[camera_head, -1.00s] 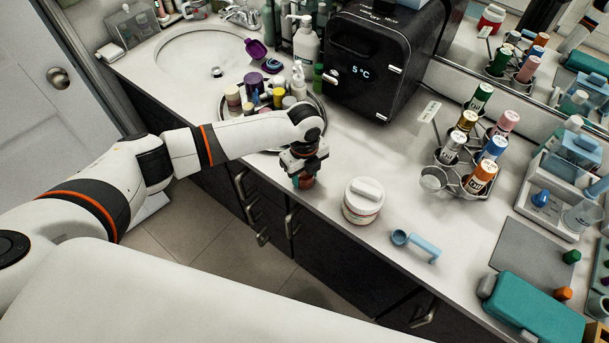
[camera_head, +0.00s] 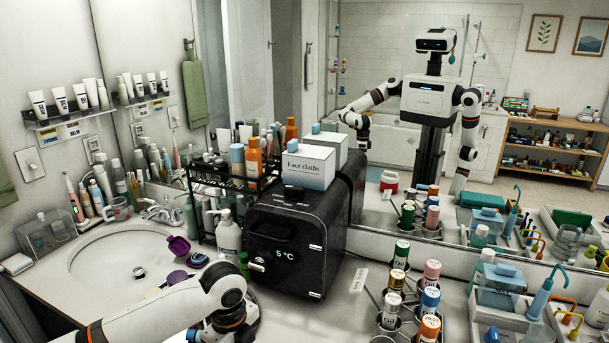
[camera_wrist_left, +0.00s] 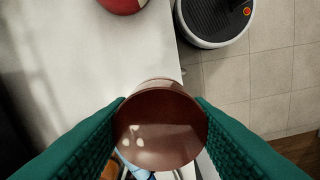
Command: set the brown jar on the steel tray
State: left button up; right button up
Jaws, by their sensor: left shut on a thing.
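The brown jar (camera_wrist_left: 160,128) is between the teal finger pads of my left gripper (camera_wrist_left: 160,103) in the left wrist view, with a pad touching each side. The left gripper is shut on it. In the head view my left arm comes in at the bottom left and the jar is hidden; the gripper is mostly cut off by the lower edge. The steel tray is not clearly visible now; my arm covers the area right of the sink where a round, shiny-rimmed tray with small bottles showed earlier. My right gripper shows in no direct view.
A black mini fridge (camera_head: 290,245) with a face cloths box (camera_head: 308,165) on top stands behind my arm. The sink (camera_head: 110,265) is at left. An oil bottle rack (camera_head: 400,315) is at right. A red item (camera_wrist_left: 122,5) sits on the counter.

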pick_arm(q)
jog(key=shift+s+a+r+n, duration=0.15)
jog(key=shift+s+r+n, duration=0.15)
jog(key=shift+n, duration=0.6)
jog(key=s+a+r+n, duration=0.1)
jog(key=s+r+n, duration=0.1)
jog(key=s+n, duration=0.4)
jog(key=s+a+r+n+b, duration=0.1)
jog(key=s+n, duration=0.5)
jog(key=n, duration=1)
jog(key=shift+s+a+r, duration=0.35)
jog(key=shift+a+r, duration=0.2)
jog(key=shift+a, duration=0.25)
